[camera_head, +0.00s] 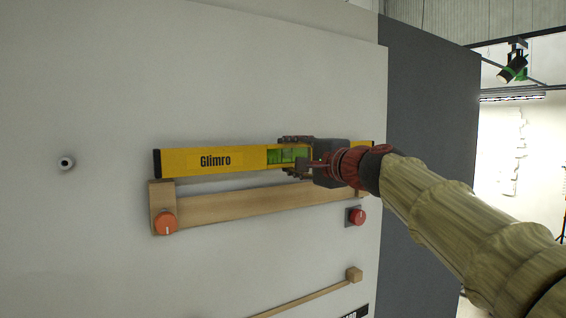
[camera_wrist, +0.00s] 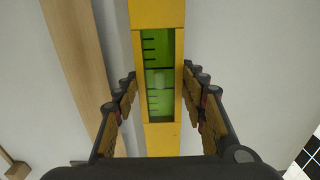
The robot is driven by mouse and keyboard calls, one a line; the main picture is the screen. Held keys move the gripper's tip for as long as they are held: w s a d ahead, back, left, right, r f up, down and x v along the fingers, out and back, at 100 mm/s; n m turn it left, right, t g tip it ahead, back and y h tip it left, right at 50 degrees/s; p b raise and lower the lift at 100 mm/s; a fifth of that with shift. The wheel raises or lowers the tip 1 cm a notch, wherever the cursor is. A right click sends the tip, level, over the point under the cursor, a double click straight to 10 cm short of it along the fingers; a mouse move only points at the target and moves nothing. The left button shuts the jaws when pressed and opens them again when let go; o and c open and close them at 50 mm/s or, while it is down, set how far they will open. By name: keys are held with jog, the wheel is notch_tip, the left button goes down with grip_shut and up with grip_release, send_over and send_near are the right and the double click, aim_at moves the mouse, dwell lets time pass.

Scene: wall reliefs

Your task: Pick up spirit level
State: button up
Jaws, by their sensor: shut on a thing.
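The spirit level (camera_head: 215,160) is a long yellow bar with dark ends, "Glimro" lettering and a green vial window. It lies nearly level in front of the wall, just above a wooden rail (camera_head: 250,203). I cannot tell whether it touches the rail's end blocks. My gripper (camera_head: 287,156) is shut on it at the green window, right of its middle, with one finger above and one below. In the wrist view the level (camera_wrist: 158,15) runs between the two fingers of my gripper (camera_wrist: 158,74). My gripper hides part of the level's right side.
An orange knob (camera_head: 165,223) and a red knob (camera_head: 356,216) sit at the rail's left and right. A thin wooden bar (camera_head: 305,298) is lower down. A round peg (camera_head: 66,163) sticks out at left. The wall (camera_head: 280,60) above the level is clear.

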jog(key=b+v, duration=0.5)
jog(key=v, duration=0.7)
jog(key=shift+s+d, duration=0.2)
dwell(0.6)
